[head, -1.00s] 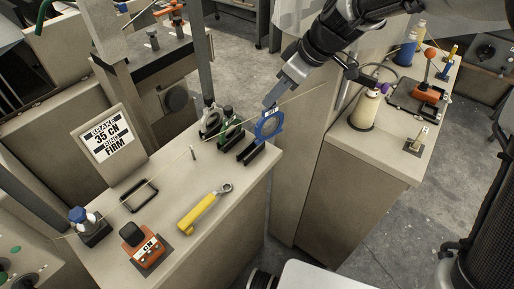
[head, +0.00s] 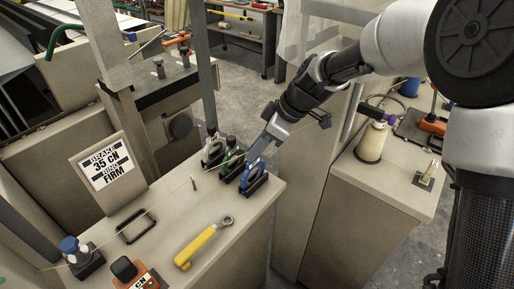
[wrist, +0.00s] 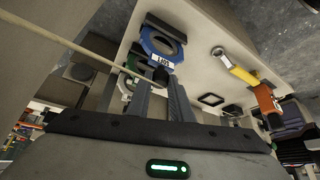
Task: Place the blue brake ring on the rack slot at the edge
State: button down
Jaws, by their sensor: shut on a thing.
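The blue brake ring (head: 248,178) stands upright at the rack slot (head: 260,187) nearest the table's edge, its lower part down at the dark holder. Whether it is fully seated is too small to tell. My gripper (head: 255,160) is shut on the top of the ring, reaching down from the upper right. In the wrist view the ring (wrist: 172,57) with its white label shows beyond my fingertips (wrist: 160,84). A green ring (head: 231,160) and a white ring (head: 213,148) stand in the neighbouring slots.
A yellow wrench (head: 203,243), a black frame (head: 136,226) and an orange gauge (head: 137,276) lie on the table. A thin yarn runs across toward the rings. A yarn cone (head: 371,142) stands on the right cabinet.

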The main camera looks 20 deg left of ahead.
jog(key=shift+f, duration=0.15)
jog(key=c, duration=1.6)
grip_release()
